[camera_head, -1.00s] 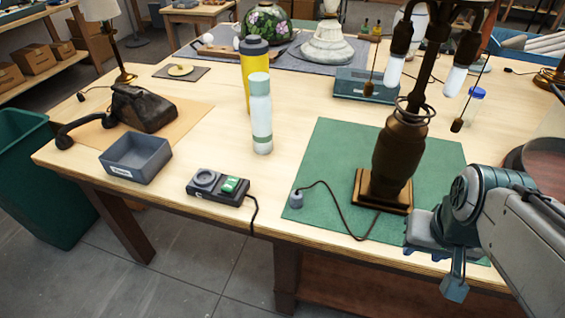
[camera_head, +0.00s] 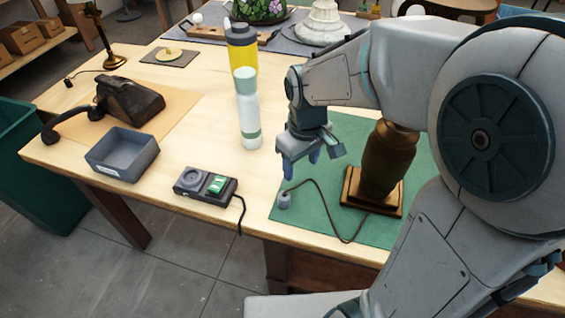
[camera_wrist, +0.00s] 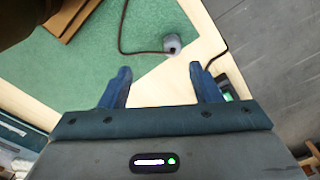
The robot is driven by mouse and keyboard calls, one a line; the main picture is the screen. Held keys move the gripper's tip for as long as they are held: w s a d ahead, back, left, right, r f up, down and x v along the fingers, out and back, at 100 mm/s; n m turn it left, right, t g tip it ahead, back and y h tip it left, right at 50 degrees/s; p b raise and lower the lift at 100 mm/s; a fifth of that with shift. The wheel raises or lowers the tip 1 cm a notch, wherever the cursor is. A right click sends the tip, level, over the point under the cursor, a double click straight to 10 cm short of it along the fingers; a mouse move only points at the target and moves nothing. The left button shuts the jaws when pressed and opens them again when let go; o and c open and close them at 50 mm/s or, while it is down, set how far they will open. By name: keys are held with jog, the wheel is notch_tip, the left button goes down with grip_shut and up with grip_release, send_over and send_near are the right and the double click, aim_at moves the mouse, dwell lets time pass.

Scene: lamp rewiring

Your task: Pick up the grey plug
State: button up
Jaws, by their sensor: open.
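The grey plug (camera_head: 284,200) stands near the front left corner of the green mat (camera_head: 290,214), with a dark cord running from it to the base of the bronze lamp (camera_head: 372,200). In the wrist view the plug (camera_wrist: 172,44) shows beyond the fingertips, apart from them. My gripper (camera_head: 300,166) is above the mat, a little behind and above the plug in the head view. In the wrist view its two blue fingers (camera_wrist: 158,76) are spread with nothing between them.
A black box with a green switch (camera_head: 205,186) and a cord lies left of the mat. A grey tray (camera_head: 122,170) stands farther left. My arm hides the table's right side.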

aim_at(284, 195)
jog(key=a+f, duration=0.1)
jog(key=f, duration=0.2)
jog(key=w+a+f+n+p, duration=0.1)
jog(key=f, duration=0.2)
jog(key=w+a+f+n, duration=0.1)
jog(key=f, duration=0.2)
jog(key=shift+w+a+f+g, duration=0.2)
jog(key=shift+a+f+g, duration=0.1)
jog(key=shift+f, duration=0.1)
jog(key=f, duration=0.2)
jog(key=f+p, duration=0.1)
jog(key=f, duration=0.1)
jog(key=shift+s+p, duration=0.3)
jog(key=shift+s, duration=0.1)
jog(key=shift+f, duration=0.75)
jog(key=c, duration=1.1)
